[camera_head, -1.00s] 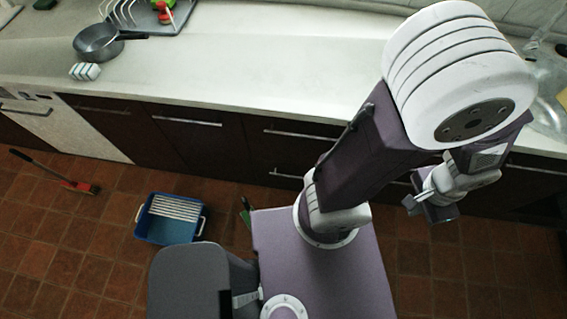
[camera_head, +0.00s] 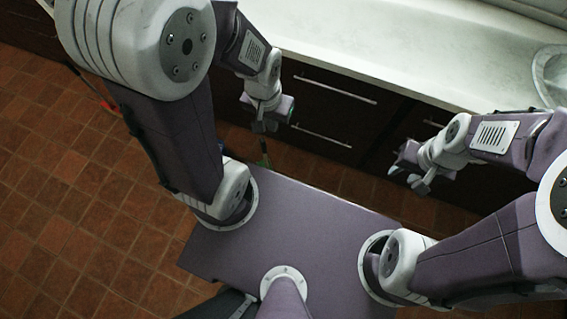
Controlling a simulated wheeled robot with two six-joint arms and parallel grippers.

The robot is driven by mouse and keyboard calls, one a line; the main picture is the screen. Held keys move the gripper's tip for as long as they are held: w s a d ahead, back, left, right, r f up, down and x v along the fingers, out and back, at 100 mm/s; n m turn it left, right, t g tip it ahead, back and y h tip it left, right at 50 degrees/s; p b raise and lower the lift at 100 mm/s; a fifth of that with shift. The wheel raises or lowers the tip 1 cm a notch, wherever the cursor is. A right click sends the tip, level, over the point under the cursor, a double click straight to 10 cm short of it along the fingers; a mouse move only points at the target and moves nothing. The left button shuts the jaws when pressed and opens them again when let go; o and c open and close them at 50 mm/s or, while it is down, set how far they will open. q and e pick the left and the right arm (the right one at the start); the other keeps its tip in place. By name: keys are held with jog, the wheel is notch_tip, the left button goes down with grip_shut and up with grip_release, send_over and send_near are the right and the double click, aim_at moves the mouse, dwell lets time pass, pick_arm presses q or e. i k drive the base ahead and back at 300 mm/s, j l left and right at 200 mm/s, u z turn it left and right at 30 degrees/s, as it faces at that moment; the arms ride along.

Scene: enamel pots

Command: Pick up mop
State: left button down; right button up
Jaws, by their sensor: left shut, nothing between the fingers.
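A long-handled tool with a red head (camera_head: 106,104) lies on the floor at the left. Its dark handle runs up and left, and my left arm hides part of it. I cannot tell for sure whether it is the mop. A thin green piece (camera_head: 264,154) shows upright just below my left gripper, in front of the cabinets; most of it is hidden. My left gripper (camera_head: 264,125) is shut and empty above it; I cannot tell whether they touch. My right gripper (camera_head: 411,178) hangs at the right before the cabinets, holding nothing that I can see.
Dark cabinets with bar handles (camera_head: 335,89) and a pale counter (camera_head: 400,50) run along the back. My purple base fills the lower middle. A clear bowl-like object (camera_head: 550,72) stands on the counter at the right.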

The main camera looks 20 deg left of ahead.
aim_at(266, 163)
jog(key=i+u, duration=0.3)
jog(key=i, duration=0.15)
jog(key=k+j+u, duration=0.1)
jog(key=k+u, duration=0.25)
jog(key=k+j+u, duration=0.2)
jog(key=k+u, duration=0.2)
jog(key=i+j+z, duration=0.4)
jog(key=i+j, duration=0.2)
jog(key=i, duration=0.1)
